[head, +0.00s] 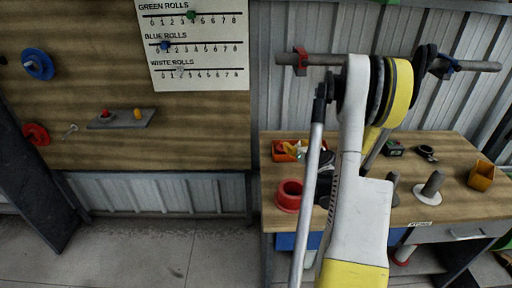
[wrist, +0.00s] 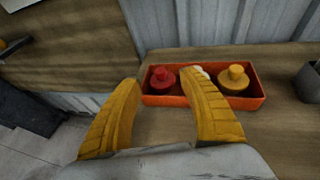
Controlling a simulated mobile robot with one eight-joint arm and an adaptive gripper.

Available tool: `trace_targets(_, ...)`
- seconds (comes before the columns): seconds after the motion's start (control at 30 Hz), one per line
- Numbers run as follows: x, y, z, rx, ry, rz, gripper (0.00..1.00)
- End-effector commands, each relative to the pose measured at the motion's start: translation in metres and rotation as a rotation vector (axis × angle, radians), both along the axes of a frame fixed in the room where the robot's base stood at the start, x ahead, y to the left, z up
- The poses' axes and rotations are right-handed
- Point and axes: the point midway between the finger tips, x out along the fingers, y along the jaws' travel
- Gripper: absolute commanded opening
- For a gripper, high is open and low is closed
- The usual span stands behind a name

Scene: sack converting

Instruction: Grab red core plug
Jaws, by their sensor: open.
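A red core plug (wrist: 162,79) with a small knob on top sits in the left part of an orange-red tray (wrist: 262,92) on the workbench. A yellow plug (wrist: 235,80) sits in the tray's right part. A whitish item (wrist: 201,72) between them is partly hidden by my right finger. My gripper (wrist: 160,82) is open and empty, its yellow ribbed fingers apart. In the picture the red plug shows between the fingertips, beyond them; I see no contact. In the head view my arm hides part of the bench near the tray (head: 277,154).
Another red plug-like piece (head: 105,114) and a yellow one (head: 138,114) stand on a small wall shelf (head: 122,121). A red ring (head: 288,196) is at the bench's left front. Bare wood lies in front of the tray.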

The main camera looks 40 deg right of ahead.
Motion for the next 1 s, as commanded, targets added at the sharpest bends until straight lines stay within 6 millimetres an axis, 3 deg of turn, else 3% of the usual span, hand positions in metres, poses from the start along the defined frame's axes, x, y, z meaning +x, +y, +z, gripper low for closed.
trace_targets(0.1, 0.002, -0.008, -0.017, -0.016, 0.035, 0.009, 0.50)
trace_targets(0.3, 0.034, -0.021, -0.032, -0.015, 0.034, 0.011, 0.50)
trace_targets(1.0, 0.097, -0.041, -0.064, -0.014, 0.031, 0.008, 0.50)
